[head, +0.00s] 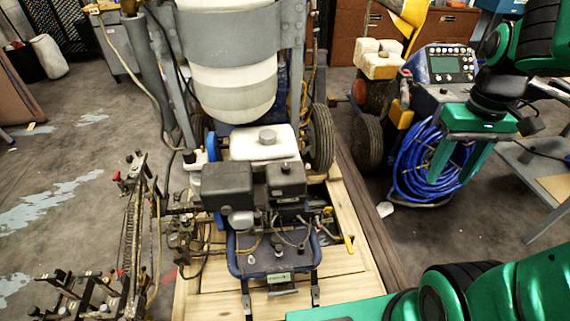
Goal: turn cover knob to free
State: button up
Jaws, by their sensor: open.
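A line striper with a black engine stands in the middle of the head view. A black box-shaped cover (285,185) sits at the right of the engine, with a small dark knob (286,169) on its top. I cannot tell from this view whether this is the cover knob of the task or which way it is turned. A larger black housing (227,187) is to its left. My gripper (452,172) is at the right, its two green fingers pointing down and spread apart. It is empty, well right of the engine, in front of blue coiled hose.
A white fuel tank (264,143) with a grey cap stands behind the engine, below a large white tank (232,90). A second machine with blue hose (420,168) stands at the right. Levers and brackets (75,295) are at the lower left. The striper stands on a wooden pallet (345,272).

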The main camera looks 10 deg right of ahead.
jog(key=w+a+n, duration=0.4)
jog(key=w+n, duration=0.2)
jog(key=w, duration=0.6)
jog(key=n, duration=1.6)
send_over(286, 165)
notch_tip(286, 165, down, 15)
notch_tip(286, 165, down, 10)
jog(key=shift+a+r, duration=0.1)
jog(key=shift+r, duration=0.05)
jog(key=shift+c, duration=0.3)
jog(key=c, duration=1)
